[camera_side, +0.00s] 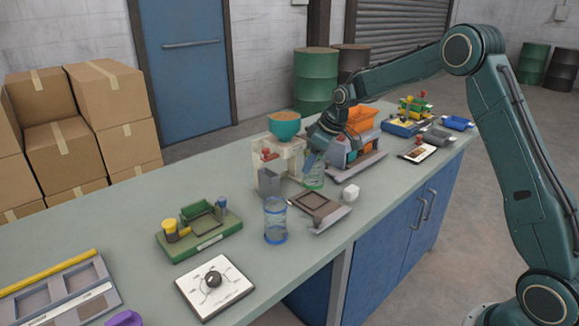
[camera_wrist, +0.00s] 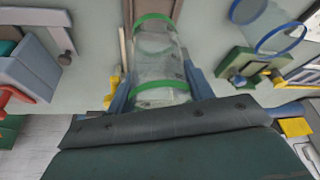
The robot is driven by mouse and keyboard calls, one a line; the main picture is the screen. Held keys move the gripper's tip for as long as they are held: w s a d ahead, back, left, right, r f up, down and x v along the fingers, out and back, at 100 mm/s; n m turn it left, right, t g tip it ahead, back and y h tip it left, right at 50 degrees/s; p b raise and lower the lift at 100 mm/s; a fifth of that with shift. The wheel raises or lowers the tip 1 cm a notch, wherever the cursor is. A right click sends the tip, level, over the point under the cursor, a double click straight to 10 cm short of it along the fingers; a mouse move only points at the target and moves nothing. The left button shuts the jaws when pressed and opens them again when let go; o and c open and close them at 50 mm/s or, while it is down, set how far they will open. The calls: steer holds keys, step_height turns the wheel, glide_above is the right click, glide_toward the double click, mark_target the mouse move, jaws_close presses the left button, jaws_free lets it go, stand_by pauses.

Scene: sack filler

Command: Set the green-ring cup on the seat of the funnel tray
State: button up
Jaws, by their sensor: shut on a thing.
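The green-ring cup (camera_side: 314,176) is clear with green rims. It also shows in the wrist view (camera_wrist: 158,62), between the blue fingers. My gripper (camera_side: 311,163) is shut around it; in the wrist view my gripper (camera_wrist: 160,88) has a finger on each side of the cup wall. The cup looks about upright, close to the bench top; I cannot tell if it touches. A low flat tray with a dark square seat (camera_side: 318,205), which looks like the funnel tray, lies just in front of the cup. Its seat looks empty in the side view.
A blue-ring cup (camera_side: 275,221) stands front left of the tray. A white filler with a teal bowl of grain (camera_side: 284,124) stands behind left. An orange-topped machine (camera_side: 360,130) is behind right. A small white block (camera_side: 350,193) sits right of the tray. The left bench is partly clear.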

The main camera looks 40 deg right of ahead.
mark_target(313, 176)
steer(key=shift+f, duration=2.05)
steer(key=shift+f, duration=0.75)
stand_by(1.2)
steer(key=o, duration=1.4)
steer(key=shift+o, duration=0.2)
steer(key=shift+r, duration=0.15)
